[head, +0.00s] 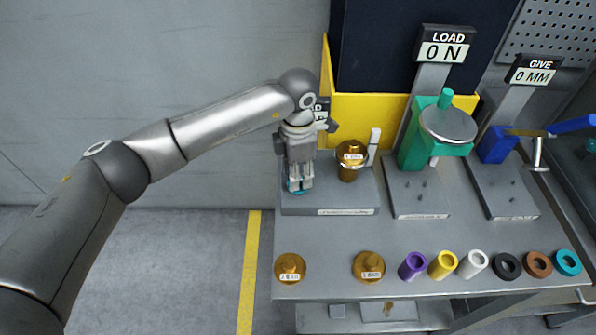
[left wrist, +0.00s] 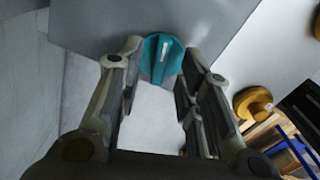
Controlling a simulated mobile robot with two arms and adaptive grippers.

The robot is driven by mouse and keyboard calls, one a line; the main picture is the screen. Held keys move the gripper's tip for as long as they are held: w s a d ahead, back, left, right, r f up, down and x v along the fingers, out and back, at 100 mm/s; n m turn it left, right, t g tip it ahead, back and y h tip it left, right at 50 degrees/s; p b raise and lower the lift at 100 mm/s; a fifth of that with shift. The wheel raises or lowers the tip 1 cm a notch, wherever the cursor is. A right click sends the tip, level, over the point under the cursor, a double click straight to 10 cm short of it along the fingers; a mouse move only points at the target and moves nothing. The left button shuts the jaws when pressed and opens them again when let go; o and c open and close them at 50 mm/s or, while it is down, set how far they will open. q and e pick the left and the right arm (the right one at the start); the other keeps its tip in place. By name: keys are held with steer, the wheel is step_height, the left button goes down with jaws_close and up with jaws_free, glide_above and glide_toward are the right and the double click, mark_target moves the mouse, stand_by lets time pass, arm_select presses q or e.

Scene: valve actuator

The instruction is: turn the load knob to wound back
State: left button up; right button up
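The load knob appears to be the teal round knob (left wrist: 162,60) with a raised ridge and a white line, at the left of a grey base block (head: 330,212). In the head view only a sliver of the knob (head: 296,188) shows under my left gripper (head: 299,186). In the left wrist view my left gripper (left wrist: 163,60) is open, with one finger on each side of the knob. I cannot tell whether the fingers touch it. A sign behind my left wrist is mostly hidden; only its right part shows. My right gripper is not in view.
A brass weight stack (head: 350,160) stands right of my left gripper on the same block. A green stand (head: 414,145) and a blue lever fixture (head: 497,145) are farther right. The LOAD display (head: 445,46) reads 0 N. Brass weights (head: 290,267) and several coloured rings (head: 443,265) line the bench front.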

arm_select(q)
steer(key=shift+f, duration=0.75)
jaws_close()
